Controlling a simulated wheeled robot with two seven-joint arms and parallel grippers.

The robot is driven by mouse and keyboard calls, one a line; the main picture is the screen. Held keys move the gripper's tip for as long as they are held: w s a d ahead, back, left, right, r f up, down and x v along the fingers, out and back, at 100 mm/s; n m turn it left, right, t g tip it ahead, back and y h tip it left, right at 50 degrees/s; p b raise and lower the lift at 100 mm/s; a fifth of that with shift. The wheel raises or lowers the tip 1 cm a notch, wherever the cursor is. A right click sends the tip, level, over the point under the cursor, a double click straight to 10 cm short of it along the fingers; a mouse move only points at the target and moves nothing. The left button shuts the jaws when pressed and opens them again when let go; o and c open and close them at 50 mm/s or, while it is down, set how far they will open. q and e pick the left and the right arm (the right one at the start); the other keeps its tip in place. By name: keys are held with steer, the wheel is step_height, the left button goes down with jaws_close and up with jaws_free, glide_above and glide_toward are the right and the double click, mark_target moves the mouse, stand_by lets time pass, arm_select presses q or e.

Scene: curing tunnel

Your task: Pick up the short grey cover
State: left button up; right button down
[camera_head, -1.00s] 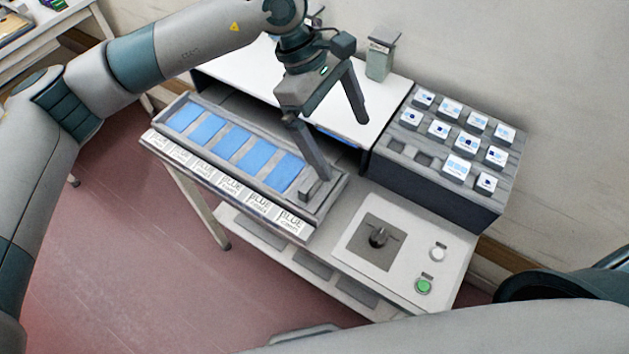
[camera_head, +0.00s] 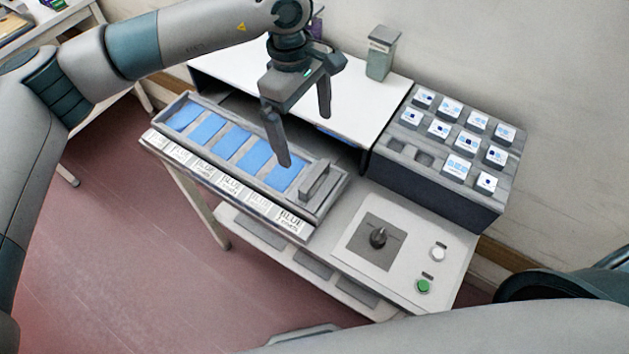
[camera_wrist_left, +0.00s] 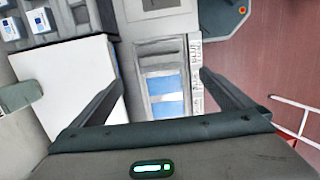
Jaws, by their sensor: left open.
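A short grey piece with a raised bar (camera_head: 318,183), which looks like the short grey cover, sits at the right end of the long grey tray (camera_head: 338,189). Blue panels (camera_head: 243,143) lie along the rest of the tray. My left gripper (camera_head: 304,137) is open and empty above the right part of the tray, to the left of the raised bar and apart from it. In the left wrist view, the tray's grey end (camera_wrist_left: 160,46) shows between and beyond my open fingers (camera_wrist_left: 160,82). My right gripper is out of view.
A white-topped unit (camera_head: 355,108) stands behind the tray, with a grey-green canister (camera_head: 381,53) on it. A dark rack (camera_head: 430,185) of small labelled blocks is at the right.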

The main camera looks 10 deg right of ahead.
arm_select(q)
glide_toward(314, 174)
step_height(314, 174, down, 5)
steer(key=shift+s+d, duration=0.15)
stand_by(0.4)
steer(key=shift+s+f, duration=0.15)
steer(key=shift+f, duration=0.4)
steer(key=shift+s+d+f+p, duration=0.1)
steer(key=shift+d+f+p, duration=0.1)
steer(key=shift+f, duration=0.85)
steer(key=shift+s+d+f+p, duration=0.1)
steer(key=shift+f+p, duration=0.05)
steer(key=shift+f, duration=0.85)
steer(key=c, duration=1.3)
steer(key=shift+o, duration=0.2)
steer(key=shift+r, duration=0.1)
